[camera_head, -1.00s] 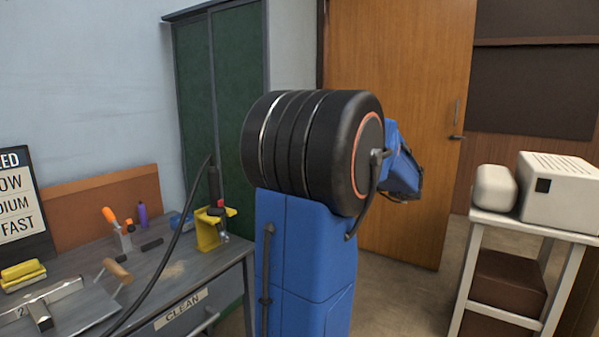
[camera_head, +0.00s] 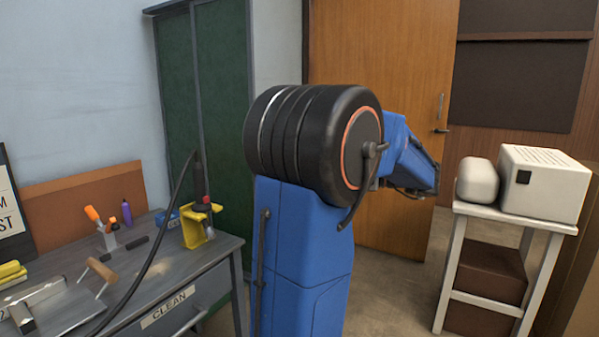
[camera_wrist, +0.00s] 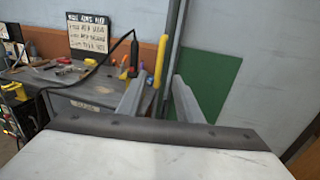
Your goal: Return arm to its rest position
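My blue arm (camera_head: 305,235) with its large black joint stands in the middle of the head view. Its forward link (camera_head: 405,155) reaches right, in front of the wooden door, toward the white stand. My gripper is hidden in the head view. In the wrist view the two grey fingers of my gripper (camera_wrist: 160,80) are spread apart, with nothing seen held between them. Behind them are the workbench and a green panel.
At left is a grey workbench (camera_head: 215,258) with tools, a yellow holder (camera_head: 196,232) and a black cable. At right a white stand (camera_head: 510,219) bears a white boxy device (camera_head: 545,185). A wooden door (camera_head: 385,60) is behind. Floor shows between arm and stand.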

